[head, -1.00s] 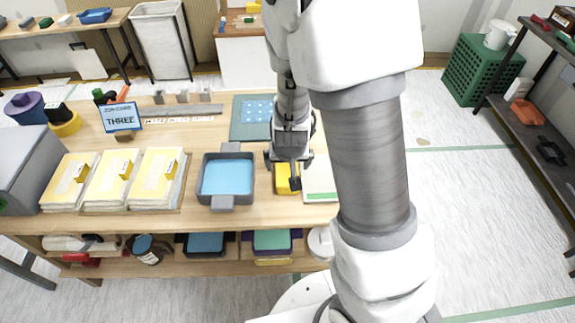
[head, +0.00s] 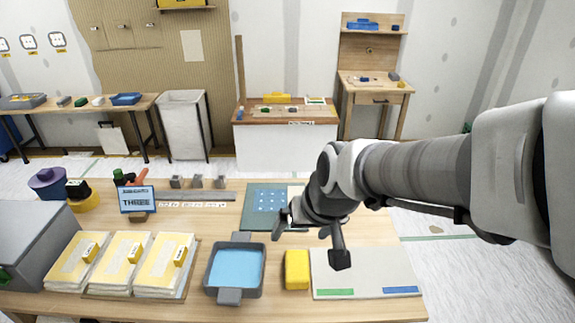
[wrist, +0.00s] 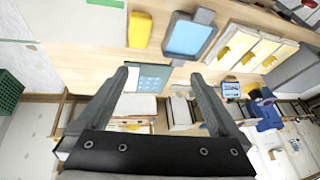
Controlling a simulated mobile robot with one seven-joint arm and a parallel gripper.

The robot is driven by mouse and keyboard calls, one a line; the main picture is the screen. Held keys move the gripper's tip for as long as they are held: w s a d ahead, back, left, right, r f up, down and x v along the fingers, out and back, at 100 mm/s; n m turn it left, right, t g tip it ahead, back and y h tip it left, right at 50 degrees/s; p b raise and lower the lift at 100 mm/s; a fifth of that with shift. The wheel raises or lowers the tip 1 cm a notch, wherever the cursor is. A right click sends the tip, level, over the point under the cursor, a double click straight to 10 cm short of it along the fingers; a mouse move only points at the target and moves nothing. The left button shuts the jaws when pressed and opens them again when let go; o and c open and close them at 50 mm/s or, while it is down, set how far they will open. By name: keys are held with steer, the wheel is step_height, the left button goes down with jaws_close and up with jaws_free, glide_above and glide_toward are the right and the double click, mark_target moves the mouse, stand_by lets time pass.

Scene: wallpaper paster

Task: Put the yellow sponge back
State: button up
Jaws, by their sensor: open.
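The yellow sponge (head: 297,270) lies on the wooden table between the blue-filled grey tray (head: 236,268) and the white board (head: 362,270) with green and blue strips. In the wrist view the sponge (wrist: 140,29) is at the top, beside the tray (wrist: 188,38). My gripper (head: 312,238) is open and empty, raised above the table behind the sponge and apart from it. In the wrist view its two fingers (wrist: 160,78) are spread wide with nothing between them.
Stacks of cream sheets with small yellow blocks (head: 133,262) and a grey box (head: 35,235) stand left of the tray. A teal mat (head: 262,203) lies behind it. A blue "THREE" sign (head: 136,200) stands at the back left. Other benches line the wall.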

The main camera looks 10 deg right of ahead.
steer(key=s+d+r+h, duration=0.1)
steer(key=s+d+r, duration=0.1)
steer(key=s+r, duration=0.5)
steer(key=s, duration=0.2)
steer(key=shift+s+d+r+n+t, duration=0.25)
steer(key=shift+s+d+n+t, duration=0.05)
steer(key=shift+s+d+n, duration=0.1)
steer(key=shift+r, duration=0.1)
steer(key=shift+r+p, duration=0.2)
steer(key=shift+p, duration=0.15)
